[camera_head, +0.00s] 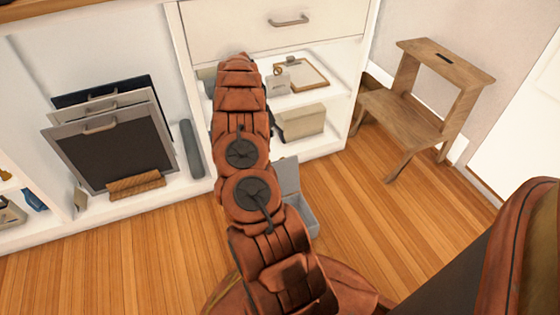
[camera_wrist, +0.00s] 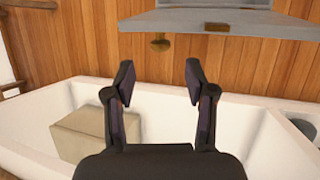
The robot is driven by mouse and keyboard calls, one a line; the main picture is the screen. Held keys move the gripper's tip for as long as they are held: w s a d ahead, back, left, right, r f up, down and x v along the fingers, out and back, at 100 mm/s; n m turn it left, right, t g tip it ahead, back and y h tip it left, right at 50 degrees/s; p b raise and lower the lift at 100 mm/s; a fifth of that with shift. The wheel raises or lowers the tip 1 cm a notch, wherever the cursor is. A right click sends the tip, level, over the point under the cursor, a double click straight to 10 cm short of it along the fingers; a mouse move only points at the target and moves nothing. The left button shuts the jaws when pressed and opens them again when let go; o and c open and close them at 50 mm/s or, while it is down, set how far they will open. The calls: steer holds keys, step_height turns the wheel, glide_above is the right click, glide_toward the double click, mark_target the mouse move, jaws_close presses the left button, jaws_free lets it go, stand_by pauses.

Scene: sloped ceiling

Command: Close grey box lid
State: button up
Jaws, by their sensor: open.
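The grey box (camera_head: 302,215) stands on the wooden floor in the head view, partly hidden behind my arm. Its lid (camera_head: 287,175) is open and stands up at the side toward the shelf. In the wrist view, part of the grey box (camera_wrist: 230,22) shows at the top edge, with a small brass-coloured piece below it. I cannot tell lid from body there. My gripper (camera_wrist: 160,78) is open and empty in the wrist view, its fingers pointing toward the box and apart from it. In the head view my arm hides the gripper.
A white shelf unit (camera_head: 345,95) with a drawer stands behind the box. A beige box (camera_head: 300,122) lies on its lower shelf and also shows in the wrist view (camera_wrist: 92,135). A wooden step stool (camera_head: 420,110) stands at right. The floor (camera_head: 370,220) right of the box is clear.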

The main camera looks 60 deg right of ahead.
mark_target(282, 158)
steer(key=b+x, duration=0.3)
steer(key=x, duration=0.4)
steer(key=shift+s+f, duration=0.15)
steer(key=shift+f, duration=0.2)
jaws_close()
stand_by(0.4)
